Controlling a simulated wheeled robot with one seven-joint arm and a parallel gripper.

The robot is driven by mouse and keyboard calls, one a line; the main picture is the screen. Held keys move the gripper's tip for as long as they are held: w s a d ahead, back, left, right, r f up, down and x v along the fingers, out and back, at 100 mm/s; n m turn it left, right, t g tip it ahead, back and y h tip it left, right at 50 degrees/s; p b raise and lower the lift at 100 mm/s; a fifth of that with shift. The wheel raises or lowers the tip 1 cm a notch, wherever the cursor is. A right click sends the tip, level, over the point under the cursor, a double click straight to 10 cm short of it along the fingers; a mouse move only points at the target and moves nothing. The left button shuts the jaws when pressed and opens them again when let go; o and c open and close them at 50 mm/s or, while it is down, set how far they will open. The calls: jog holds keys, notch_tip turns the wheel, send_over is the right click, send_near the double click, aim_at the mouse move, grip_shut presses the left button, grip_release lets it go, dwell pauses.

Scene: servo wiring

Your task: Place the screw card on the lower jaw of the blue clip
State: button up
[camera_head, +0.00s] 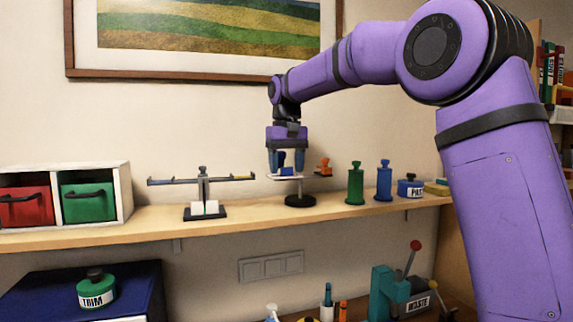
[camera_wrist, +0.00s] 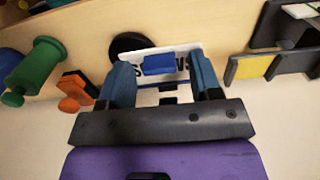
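The white screw card (camera_wrist: 187,51) lies roughly flat between and beyond my fingertips in the wrist view; its black lettering is partly covered. A blue block (camera_wrist: 158,64), apparently part of the blue clip, covers the card's middle; whether it is above the card as a jaw is hard to tell. In the head view the card (camera_head: 273,177) is at the top of a stand with a round black base (camera_head: 300,201). My gripper (camera_head: 286,163) points down over it. Its blue fingers (camera_wrist: 160,72) are apart, one on each side of the blue block, with visible gaps. The lower jaw is hidden.
An orange clip-like piece (camera_head: 324,168) is close on the right. A balance (camera_head: 204,190) stands left on the shelf (camera_head: 250,214), with a drawer unit (camera_head: 125,190) further left.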

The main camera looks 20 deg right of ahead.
aim_at(288, 177)
notch_tip(288, 177, up, 12)
jog(key=shift+r, duration=0.15)
dwell(0.6)
jog(key=s+d+f+t, duration=0.2)
jog(key=s+f, duration=0.1)
jog(key=s, duration=0.7)
jog(key=s+d+f+t, duration=0.1)
jog(key=s+d+f, duration=0.2)
jog(key=s, duration=0.8)
jog(key=s+d+f+t, duration=0.2)
jog(key=s+f, duration=1.4)
jog(key=f, duration=0.1)
